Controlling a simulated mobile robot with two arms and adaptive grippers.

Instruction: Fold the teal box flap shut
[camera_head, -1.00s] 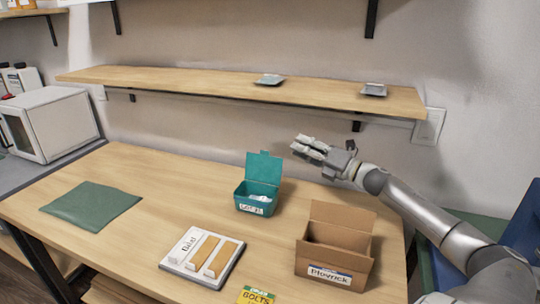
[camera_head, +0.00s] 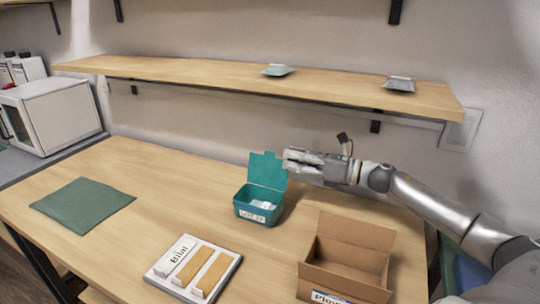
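The teal box (camera_head: 258,205) stands on the wooden table with a white label on its front and something pale inside. Its teal flap (camera_head: 267,170) stands upright at the back edge, so the box is open. My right gripper (camera_head: 287,160) comes in from the right, with its fingertips at the upper right edge of the flap. The fingers lie close together; whether they touch the flap, or are shut, I cannot tell. My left gripper does not show.
An open cardboard box (camera_head: 345,262) stands at the front right, below my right arm. A white tray with tan pieces (camera_head: 195,270) lies at the front middle. A green cloth (camera_head: 83,205) lies at the left. A wooden shelf (camera_head: 200,77) runs above the table.

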